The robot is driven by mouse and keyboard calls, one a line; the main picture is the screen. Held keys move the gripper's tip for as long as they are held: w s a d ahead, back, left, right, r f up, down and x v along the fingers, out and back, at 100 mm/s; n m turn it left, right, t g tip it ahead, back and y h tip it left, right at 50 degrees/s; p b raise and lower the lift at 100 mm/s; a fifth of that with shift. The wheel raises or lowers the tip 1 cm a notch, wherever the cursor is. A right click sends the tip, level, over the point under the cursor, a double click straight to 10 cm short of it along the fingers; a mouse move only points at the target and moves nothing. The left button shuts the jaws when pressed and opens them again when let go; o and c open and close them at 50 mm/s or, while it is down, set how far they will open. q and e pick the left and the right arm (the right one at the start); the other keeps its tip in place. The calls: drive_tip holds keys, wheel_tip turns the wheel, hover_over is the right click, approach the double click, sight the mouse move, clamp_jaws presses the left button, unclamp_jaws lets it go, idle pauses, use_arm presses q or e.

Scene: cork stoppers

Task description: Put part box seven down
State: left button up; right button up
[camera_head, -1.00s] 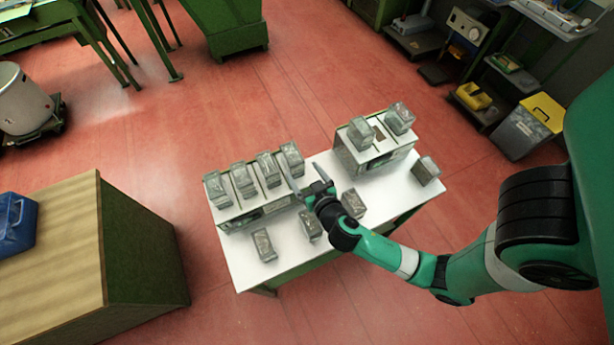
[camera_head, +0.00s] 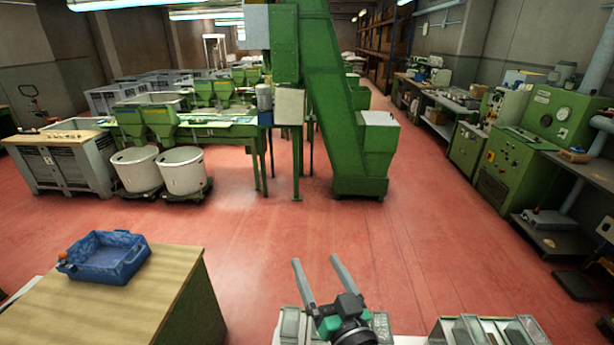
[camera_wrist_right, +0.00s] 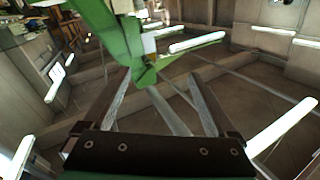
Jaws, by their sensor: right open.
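My right gripper (camera_head: 316,260) is at the bottom of the head view, open and empty, with its two grey fingers pointing up and away. Its spread fingers also show in the right wrist view (camera_wrist_right: 160,76), with no box between them. Grey part boxes show only in part along the bottom edge of the head view, one left of the gripper (camera_head: 291,325) and another just right of it (camera_head: 381,326). I cannot tell which one is part box seven. Most of the white table is out of frame. My left gripper is not in view.
A wooden-topped bench (camera_head: 110,310) with a blue tray (camera_head: 104,258) stands at the left. A second holder (camera_head: 437,331) with boxes is at the lower right. Open red floor (camera_head: 400,250) lies beyond; green machinery (camera_head: 345,120) stands farther back.

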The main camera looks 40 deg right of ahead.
drive_tip(key=a+r+n+t+y, duration=0.2)
drive_tip(key=a+r+t, duration=0.1)
drive_tip(key=r, duration=0.7)
drive_tip(key=a+r+n+t+y, duration=0.1)
drive_tip(key=a+r+t, duration=0.2)
drive_tip(key=r, duration=0.7)
drive_tip(key=s+a+r+n+t+y, duration=0.2)
drive_tip(key=s+r+y, duration=0.1)
drive_tip(key=r, duration=0.4)
drive_tip(key=s+a+r+n+t+y, duration=0.2)
drive_tip(key=s+a+r+n+y, duration=0.1)
drive_tip(key=s+r, duration=0.2)
wheel_tip(320, 180, up, 2)
drive_tip(key=shift+r, duration=0.25)
wheel_tip(320, 180, up, 18)
drive_tip(key=p, duration=1.8)
drive_tip(key=shift+r, duration=0.15)
